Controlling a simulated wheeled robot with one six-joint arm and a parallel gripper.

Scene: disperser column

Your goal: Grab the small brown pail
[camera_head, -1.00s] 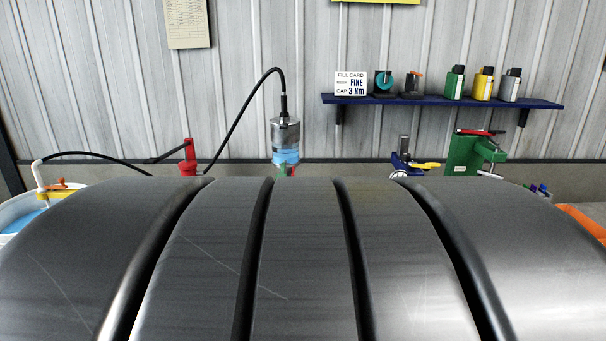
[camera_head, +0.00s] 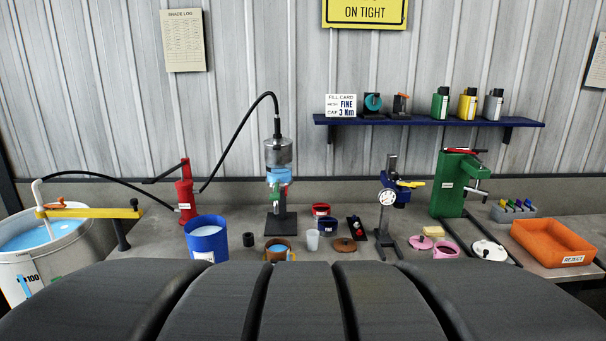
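The small brown pail (camera_head: 271,254) stands on the bench a little left of the middle, in front of the black stand of the disperser column (camera_head: 279,155). Its lower front is partly cut off by a dark ribbed part of my own body that fills the bottom of the view. A small light-blue patch shows at its right side. A flat brown lid (camera_head: 344,245) lies on the bench to its right. My gripper is not in view, so its state and its distance from the pail do not show.
A blue pail (camera_head: 207,240) and a black cup (camera_head: 249,240) stand left of the brown pail. A blue stand (camera_head: 388,200), pink pail (camera_head: 445,250), green press (camera_head: 450,185) and orange tray (camera_head: 553,241) stand farther right.

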